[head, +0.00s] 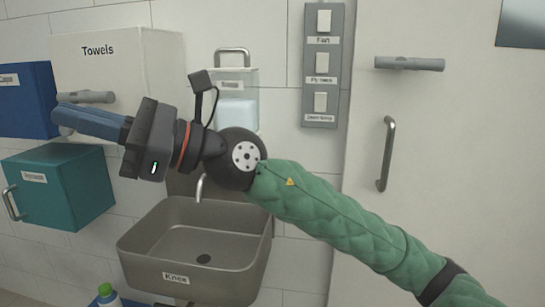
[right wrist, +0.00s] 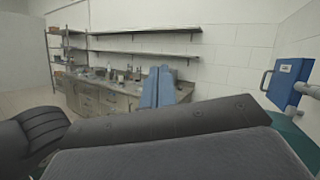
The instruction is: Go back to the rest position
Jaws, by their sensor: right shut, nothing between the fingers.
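My right gripper (head: 88,122) shows in the head view, on an arm in a green padded sleeve that comes in from the right. Its blue fingers are together and empty, and point left in front of the white towels box. In the right wrist view the blue fingers (right wrist: 158,88) stand close together against the far counter. The gripper is raised above and to the left of the sink in the head view. My left gripper is in neither view.
A metal sink (head: 195,245) is on the tiled wall below my arm. A towels box (head: 120,75), a blue box (head: 28,100), a teal box (head: 60,185) and a switch panel (head: 321,70) are on the wall. A door (head: 440,150) is at right. A counter (right wrist: 115,95) stands far off.

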